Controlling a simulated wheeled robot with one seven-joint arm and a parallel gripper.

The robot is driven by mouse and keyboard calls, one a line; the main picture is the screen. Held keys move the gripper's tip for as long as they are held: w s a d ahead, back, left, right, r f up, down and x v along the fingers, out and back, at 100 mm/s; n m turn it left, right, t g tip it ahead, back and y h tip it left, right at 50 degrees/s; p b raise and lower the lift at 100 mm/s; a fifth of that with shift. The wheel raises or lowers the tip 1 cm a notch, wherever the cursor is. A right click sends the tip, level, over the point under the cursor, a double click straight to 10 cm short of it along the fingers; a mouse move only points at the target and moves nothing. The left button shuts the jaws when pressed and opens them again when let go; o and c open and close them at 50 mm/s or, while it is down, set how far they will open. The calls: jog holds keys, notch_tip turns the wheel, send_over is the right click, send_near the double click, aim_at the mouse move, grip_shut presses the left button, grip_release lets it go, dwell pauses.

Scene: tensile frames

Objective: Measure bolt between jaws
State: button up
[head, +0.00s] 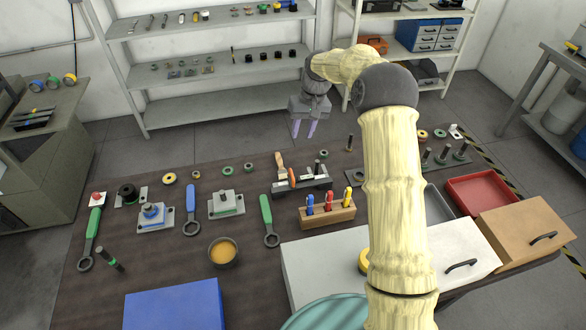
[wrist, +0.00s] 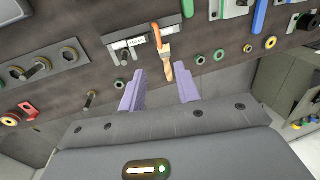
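My gripper (head: 304,130) hangs in the air beyond the back edge of the bench. Its two purple fingers are apart, with nothing between them, as the wrist view also shows (wrist: 160,92). A grey measuring device with jaws (head: 316,186) sits mid-bench; its pale display shows in the wrist view (wrist: 126,43). Several similar posts stand on a plate (head: 461,158) further right.
A wooden block with coloured tools (head: 328,212) stands in front of the device. Wrenches, fixtures and rings cover the left side. A white drawer box (head: 315,262) and a red tray (head: 482,192) are front right. Shelves (head: 215,105) stand behind the bench.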

aim_at(292, 173)
jog(key=a+f+p, duration=0.1)
jog(key=f, duration=0.4)
jog(key=a+f+p, duration=0.1)
jog(key=f, duration=0.5)
jog(key=a+f+p, duration=0.1)
jog(key=f+p, duration=0.1)
jog(key=f, duration=0.4)
jog(key=shift+s, duration=0.15)
grip_shut()
